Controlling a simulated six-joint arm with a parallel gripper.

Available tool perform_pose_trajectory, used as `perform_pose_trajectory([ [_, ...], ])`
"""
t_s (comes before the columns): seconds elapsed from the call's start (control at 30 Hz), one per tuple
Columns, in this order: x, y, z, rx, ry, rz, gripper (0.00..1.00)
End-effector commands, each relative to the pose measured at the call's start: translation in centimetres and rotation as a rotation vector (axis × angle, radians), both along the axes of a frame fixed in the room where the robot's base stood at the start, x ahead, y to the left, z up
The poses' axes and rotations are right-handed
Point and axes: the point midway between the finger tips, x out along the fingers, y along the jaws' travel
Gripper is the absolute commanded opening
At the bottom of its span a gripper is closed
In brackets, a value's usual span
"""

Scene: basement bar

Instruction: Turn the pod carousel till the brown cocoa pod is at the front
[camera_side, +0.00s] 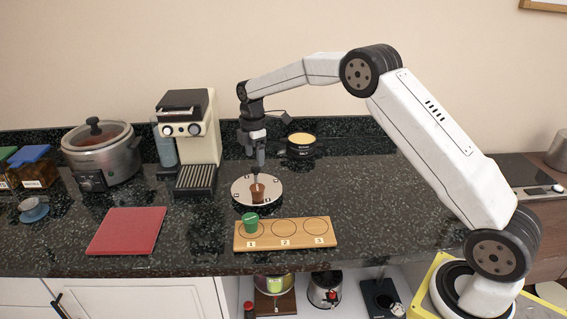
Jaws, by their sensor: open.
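The pod carousel (237,189) is a round, pale disc with dark marks on the dark speckled counter. The brown cocoa pod (258,192) stands upright on it, right of its middle and towards the front edge. My gripper (257,170) points down just above the carousel, over or right behind the brown pod. Its jaws are open; whether they touch the pod or the carousel I cannot tell. A green pod (250,222) stands on spot 1 of a wooden board (268,240) in front of the carousel. Spots 2 and 3 are empty.
A coffee machine (188,130) stands left of the carousel, with a slow cooker (102,155) farther left. A red board (127,230) lies at front left. The counter right of the carousel is clear.

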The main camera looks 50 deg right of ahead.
Motion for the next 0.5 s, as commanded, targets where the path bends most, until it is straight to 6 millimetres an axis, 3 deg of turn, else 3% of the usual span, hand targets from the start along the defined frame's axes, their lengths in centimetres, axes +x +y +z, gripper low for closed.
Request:
perform_pose_trajectory([
  [0.23, 0.0, 0.0, 3.2, -0.001, -0.002, 0.000, 0.78],
  [0.5, 0.0, 0.0, 4.4, 0.000, 0.000, 0.000, 0.78],
])
